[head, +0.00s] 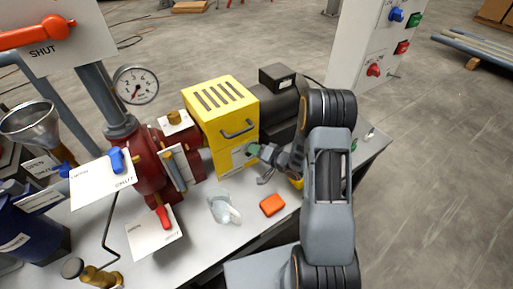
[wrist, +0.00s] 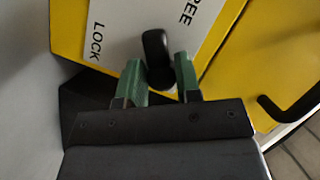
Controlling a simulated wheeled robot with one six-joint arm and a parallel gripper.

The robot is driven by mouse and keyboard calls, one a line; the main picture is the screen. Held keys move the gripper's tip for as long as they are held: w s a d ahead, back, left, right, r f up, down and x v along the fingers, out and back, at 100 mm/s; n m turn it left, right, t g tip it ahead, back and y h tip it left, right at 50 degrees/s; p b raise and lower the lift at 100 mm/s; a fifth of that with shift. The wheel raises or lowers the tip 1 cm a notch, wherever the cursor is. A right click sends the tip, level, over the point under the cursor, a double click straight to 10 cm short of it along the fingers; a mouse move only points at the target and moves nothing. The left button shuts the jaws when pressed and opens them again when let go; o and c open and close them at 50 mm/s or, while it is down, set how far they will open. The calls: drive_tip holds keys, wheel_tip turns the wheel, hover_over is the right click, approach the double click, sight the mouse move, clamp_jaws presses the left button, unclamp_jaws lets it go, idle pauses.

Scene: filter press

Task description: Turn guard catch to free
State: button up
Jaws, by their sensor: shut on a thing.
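The yellow guard (head: 222,118) with a slotted top and a handle stands over the coupling in the head view. Its catch is a short black lever (wrist: 154,46) on a white plate marked LOCK and FREE (wrist: 118,25) in the wrist view. The lever lies between the two words, LOCK to its left and FREE to its right. My gripper (head: 256,151) is at the guard's lower front face. In the wrist view its green fingers (wrist: 160,76) are shut on the lever's lower end, one on each side. The catch is hidden by my gripper in the head view.
The guard's black handle (wrist: 283,110) is to the right of my fingers in the wrist view. An orange block (head: 272,205) and a pale, glossy object (head: 222,207) lie on the bench below the guard. A red pump (head: 150,165) with valve plates stands left.

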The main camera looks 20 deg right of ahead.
drive_tip(key=m+t+y+p, duration=0.1)
drive_tip(key=m+y, duration=0.1)
drive_tip(key=m, duration=0.3)
drive_tip(key=shift+r+m, duration=0.1)
drive_tip(key=shift+m, duration=0.2)
idle(0.4)
drive_tip(key=o, duration=0.8)
drive_tip(key=shift+c, duration=0.2)
drive_tip(key=shift+s, duration=0.1)
drive_tip(key=v, duration=1.3)
drive_tip(key=shift+s+d+f, duration=0.25)
drive_tip(key=shift+f, duration=0.05)
